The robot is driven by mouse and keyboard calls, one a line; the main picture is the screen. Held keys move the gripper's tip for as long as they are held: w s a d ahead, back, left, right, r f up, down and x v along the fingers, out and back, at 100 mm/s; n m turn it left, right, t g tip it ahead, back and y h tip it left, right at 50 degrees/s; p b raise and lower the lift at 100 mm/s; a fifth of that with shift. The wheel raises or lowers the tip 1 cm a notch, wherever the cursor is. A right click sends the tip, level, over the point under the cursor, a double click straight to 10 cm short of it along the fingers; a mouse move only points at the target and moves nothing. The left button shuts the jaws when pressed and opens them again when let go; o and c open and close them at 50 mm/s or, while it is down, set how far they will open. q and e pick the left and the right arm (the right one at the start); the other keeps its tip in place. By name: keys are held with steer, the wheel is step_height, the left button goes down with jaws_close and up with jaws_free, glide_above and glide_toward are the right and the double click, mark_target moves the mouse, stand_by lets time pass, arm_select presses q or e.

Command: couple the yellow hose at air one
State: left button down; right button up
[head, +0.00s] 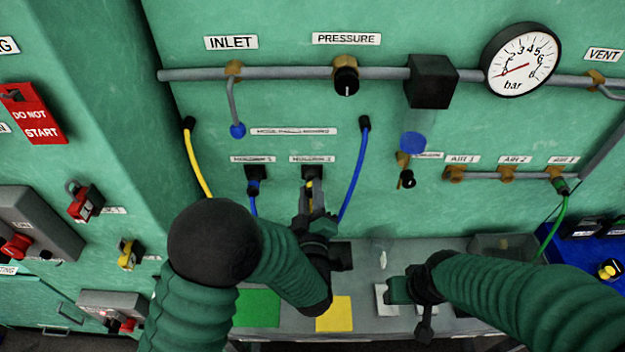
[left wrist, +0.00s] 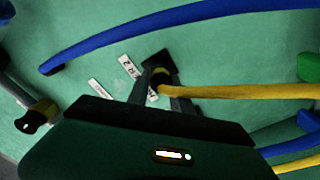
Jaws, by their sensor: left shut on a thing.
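The yellow hose (head: 198,165) hangs from a black fitting at the upper left of the panel. A yellow hose (left wrist: 250,91) crosses the left wrist view to a black square block (left wrist: 158,64). My left gripper (head: 314,190) is in front of the right-hand black holder (head: 312,171). In the left wrist view its fingers (left wrist: 163,92) are shut on the hose's end, at or very close to the block; whether it is still seated cannot be told. The brass AIR 1 port (head: 453,174) is bare. My right gripper (head: 412,289) is low in front of the bench; its jaws are unclear.
Blue hoses (head: 353,175) hang on either side of the left gripper. A green hose (head: 555,220) is on the AIR 3 port (head: 557,173). The AIR 2 port (head: 507,174) is bare. A valve with a black knob (head: 407,180) stands left of AIR 1.

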arm_select(q)
steer(key=shift+d+f, duration=0.2)
steer(key=shift+d, duration=0.15)
steer(key=shift+a+f, duration=0.1)
steer(key=shift+a, duration=0.25)
steer(key=shift+s+d, duration=0.25)
steer(key=shift+s, duration=0.2)
steer(key=shift+s+a, duration=0.15)
steer(key=shift+s, duration=0.3)
steer(key=shift+s+b, duration=0.15)
steer(key=shift+b, duration=0.15)
steer(key=shift+s, duration=0.1)
steer(key=shift+s, duration=0.4)
